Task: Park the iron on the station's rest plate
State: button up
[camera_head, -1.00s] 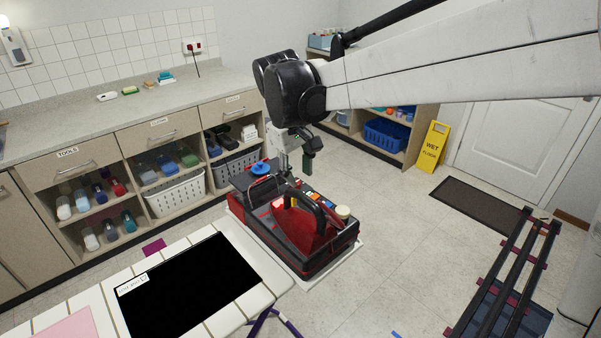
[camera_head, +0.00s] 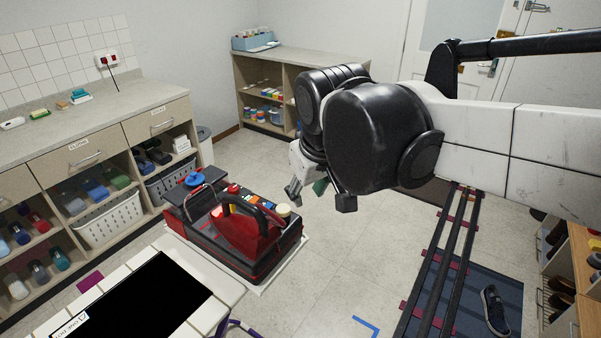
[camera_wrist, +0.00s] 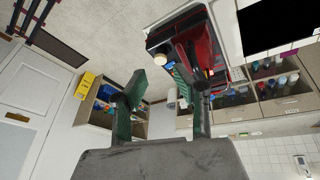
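The iron (camera_head: 238,228), red with a black arched handle, is at the near side of the red and black station (camera_head: 262,268). I cannot tell exactly what its sole rests on. The rest plate cannot be made out clearly. My gripper (camera_head: 318,194) hangs to the right of the station, apart from it. In the wrist view my gripper (camera_wrist: 165,92) has its two green-padded fingers spread with nothing between them; the iron (camera_wrist: 192,64) shows beyond them.
An ironing board (camera_head: 200,312) with a black patch is at the lower left. Counter shelves with bottles and baskets line the left wall. A dark rail frame (camera_head: 432,265) and a blue mat with a shoe (camera_head: 495,310) are at right. Floor between station and rails is mostly clear.

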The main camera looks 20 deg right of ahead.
jog(key=s+d+f+m+t, duration=0.2)
jog(key=s+d+f+m, duration=0.1)
jog(key=s, duration=0.6)
jog(key=shift+d+f+t, duration=0.3)
jog(key=shift+d+f, duration=0.5)
jog(key=shift+d, duration=0.3)
notch_tip(320, 180, down, 6)
jog(key=b, duration=0.5)
jog(key=shift+r+b, duration=0.2)
jog(key=shift+b, duration=0.1)
